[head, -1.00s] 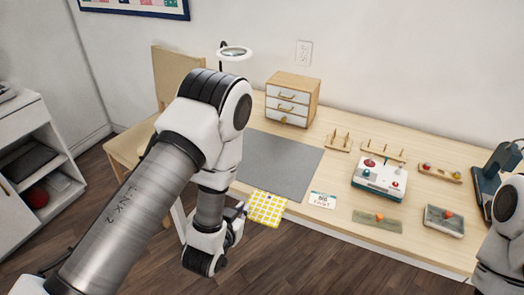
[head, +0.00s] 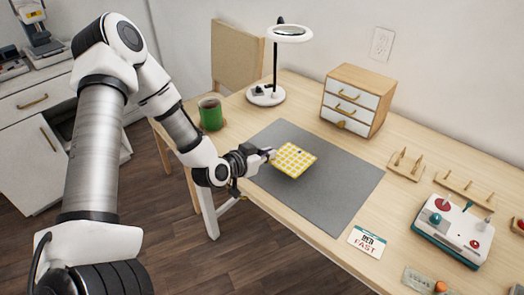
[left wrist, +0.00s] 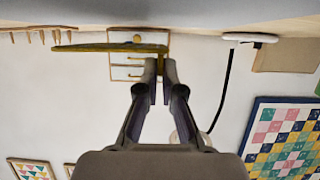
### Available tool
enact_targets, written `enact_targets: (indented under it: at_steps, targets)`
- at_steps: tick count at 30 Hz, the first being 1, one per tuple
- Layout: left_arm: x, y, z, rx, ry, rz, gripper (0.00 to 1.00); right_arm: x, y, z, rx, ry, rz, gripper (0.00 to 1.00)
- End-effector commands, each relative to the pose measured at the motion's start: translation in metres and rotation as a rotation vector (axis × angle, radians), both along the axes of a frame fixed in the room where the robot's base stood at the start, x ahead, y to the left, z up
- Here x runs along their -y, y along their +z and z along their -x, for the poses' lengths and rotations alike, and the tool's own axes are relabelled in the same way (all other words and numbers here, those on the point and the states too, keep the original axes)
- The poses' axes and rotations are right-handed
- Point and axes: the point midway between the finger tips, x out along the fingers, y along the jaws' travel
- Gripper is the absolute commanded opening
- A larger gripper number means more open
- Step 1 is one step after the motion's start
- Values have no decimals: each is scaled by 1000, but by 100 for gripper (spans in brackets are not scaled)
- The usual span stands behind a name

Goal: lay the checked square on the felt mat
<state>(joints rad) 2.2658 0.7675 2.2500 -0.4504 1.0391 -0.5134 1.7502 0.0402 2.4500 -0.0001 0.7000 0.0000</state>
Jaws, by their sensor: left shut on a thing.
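The yellow-and-white checked square (head: 295,160) is in my left gripper (head: 269,154), pinched at its left edge. It is over the grey felt mat (head: 330,205), towards the mat's left part. In the left wrist view, which is upside down, the square (left wrist: 95,47) shows nearly edge-on as a thin, roughly level strip, with the gripper (left wrist: 160,75) shut on one end. A gap seems to show between the strip and the surface, so it looks held above the mat. My right gripper is not in view.
A card (head: 367,241), pegged racks (head: 405,166) and a white sewing box (head: 455,230) lie to the right. The mat's front and right parts are bare.

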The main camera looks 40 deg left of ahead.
Motion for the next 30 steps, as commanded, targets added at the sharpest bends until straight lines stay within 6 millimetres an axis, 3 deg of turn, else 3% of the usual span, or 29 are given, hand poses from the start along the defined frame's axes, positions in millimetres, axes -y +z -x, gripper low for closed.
enact_targets:
  at_steps: [3,6,13,23,25,26,30]
  targets:
    - [-30,0,-11,3,4,1,0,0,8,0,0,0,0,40]
    - [-40,-5,-14,-1,1,0,0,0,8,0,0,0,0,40]
    - [-41,-41,-14,-4,-2,-3,0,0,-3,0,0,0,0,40]
    - [-41,-44,-14,-2,0,1,0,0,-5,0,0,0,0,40]
    - [-41,-43,-14,-1,0,1,26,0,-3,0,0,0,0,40]
    - [-41,-43,-14,-1,0,1,31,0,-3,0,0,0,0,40]
    - [-41,-42,-14,-1,0,1,31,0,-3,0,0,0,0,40]
